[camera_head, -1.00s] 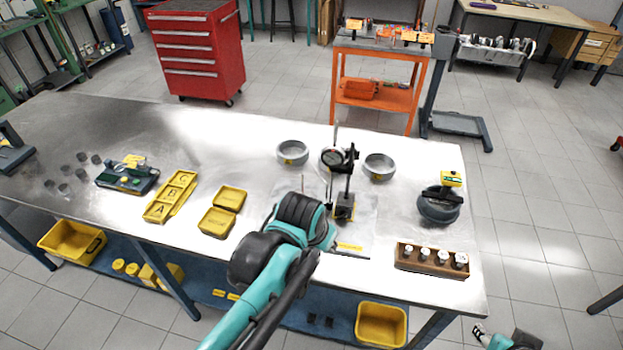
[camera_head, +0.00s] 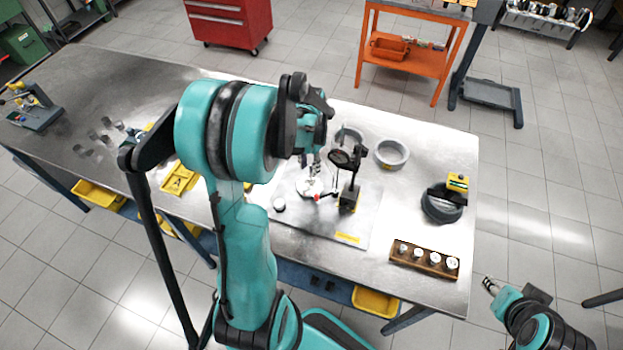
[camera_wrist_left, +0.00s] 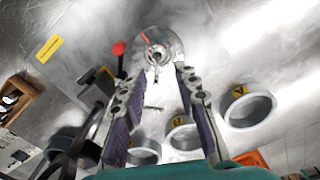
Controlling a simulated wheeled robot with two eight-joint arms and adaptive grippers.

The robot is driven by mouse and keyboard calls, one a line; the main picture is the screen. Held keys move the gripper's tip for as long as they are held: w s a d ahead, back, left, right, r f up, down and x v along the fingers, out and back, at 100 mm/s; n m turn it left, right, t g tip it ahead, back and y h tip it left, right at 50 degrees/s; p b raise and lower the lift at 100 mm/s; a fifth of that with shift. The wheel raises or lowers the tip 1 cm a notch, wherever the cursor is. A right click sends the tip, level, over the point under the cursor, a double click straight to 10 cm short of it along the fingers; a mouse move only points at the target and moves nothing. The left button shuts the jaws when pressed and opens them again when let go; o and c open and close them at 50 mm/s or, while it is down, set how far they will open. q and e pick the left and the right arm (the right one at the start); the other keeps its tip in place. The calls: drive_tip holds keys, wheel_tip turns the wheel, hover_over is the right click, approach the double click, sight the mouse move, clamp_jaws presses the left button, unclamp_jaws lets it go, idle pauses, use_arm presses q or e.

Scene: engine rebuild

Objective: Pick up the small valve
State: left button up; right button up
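My left gripper (camera_head: 314,170) is low over the middle of the bench, partly covered by its own arm in the head view. In the left wrist view its two fingers (camera_wrist_left: 154,88) are spread apart. A thin pale upright part, seemingly the small valve's stem (camera_wrist_left: 154,73), shows between and beyond the fingertips, with a gap on both sides. It rises from a shiny round disc (camera_wrist_left: 168,40), also in the head view (camera_head: 303,188); I cannot tell whether the disc is the valve's head. My right gripper (camera_head: 490,286) is off the bench's front right, too small to read.
A dial gauge stand (camera_head: 348,197) with a red knob (camera_head: 317,198) stands close right of the left gripper. Grey rings (camera_head: 391,154) lie behind. A wooden rack (camera_head: 412,262) with several white-topped pieces and a dark round part (camera_head: 440,206) are at right.

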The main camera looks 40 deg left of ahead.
sight(310, 183)
use_arm(q)
drive_tip(key=f, duration=0.4)
drive_tip(key=shift+s+d+b, duration=0.1)
drive_tip(key=shift+d+b, duration=0.1)
drive_tip(key=shift+b, duration=0.2)
drive_tip(key=shift+f, duration=0.25)
drive_tip(key=shift+r, duration=0.1)
drive_tip(key=shift+c, duration=0.9)
clamp_jaws()
